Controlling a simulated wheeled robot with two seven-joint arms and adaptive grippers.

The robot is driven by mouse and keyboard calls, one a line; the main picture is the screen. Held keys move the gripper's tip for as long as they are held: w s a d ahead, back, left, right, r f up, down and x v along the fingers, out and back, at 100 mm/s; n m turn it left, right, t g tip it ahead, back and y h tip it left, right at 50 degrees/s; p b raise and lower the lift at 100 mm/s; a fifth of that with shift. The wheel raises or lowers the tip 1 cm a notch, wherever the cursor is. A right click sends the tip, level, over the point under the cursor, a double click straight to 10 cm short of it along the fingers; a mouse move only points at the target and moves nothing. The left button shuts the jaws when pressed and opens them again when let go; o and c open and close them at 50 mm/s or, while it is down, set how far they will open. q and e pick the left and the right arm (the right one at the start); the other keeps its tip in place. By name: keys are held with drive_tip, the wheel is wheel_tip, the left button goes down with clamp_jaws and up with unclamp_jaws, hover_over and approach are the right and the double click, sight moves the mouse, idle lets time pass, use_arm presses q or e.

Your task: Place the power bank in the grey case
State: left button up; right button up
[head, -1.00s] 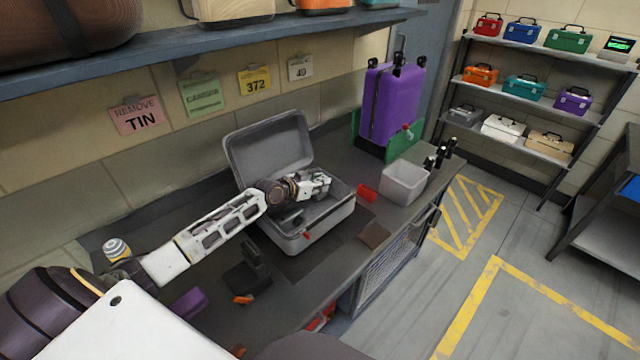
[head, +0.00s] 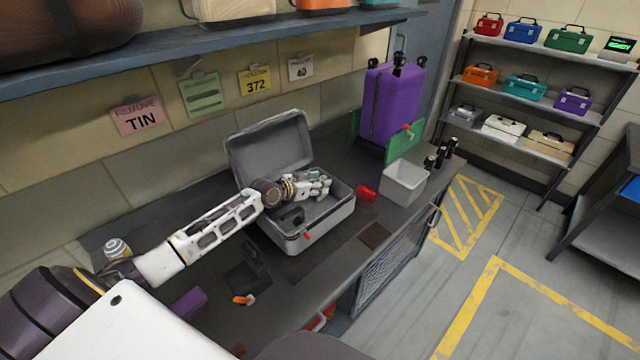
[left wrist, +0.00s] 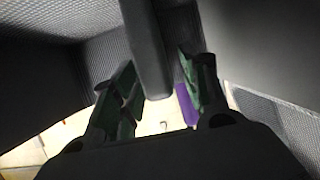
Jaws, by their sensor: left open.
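The grey case (head: 322,226) stands on the bench with its lid (head: 268,145) raised. My right gripper is out of view.
A purple suitcase (head: 391,105), a light grey bin (head: 404,183) and a red item (head: 366,193) are right of the case. A dark stand (head: 247,272), an orange-handled item (head: 243,299) and a purple box (head: 188,303) lie in front. A shelf (head: 200,66) hangs above.

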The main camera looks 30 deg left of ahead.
use_arm(q)
drive_tip(key=shift+v, duration=1.3)
drive_tip(key=shift+s+a+r, duration=0.15)
drive_tip(key=shift+s+r, duration=0.05)
drive_tip(key=shift+s, duration=0.4)
drive_tip(key=shift+v, duration=1.3)
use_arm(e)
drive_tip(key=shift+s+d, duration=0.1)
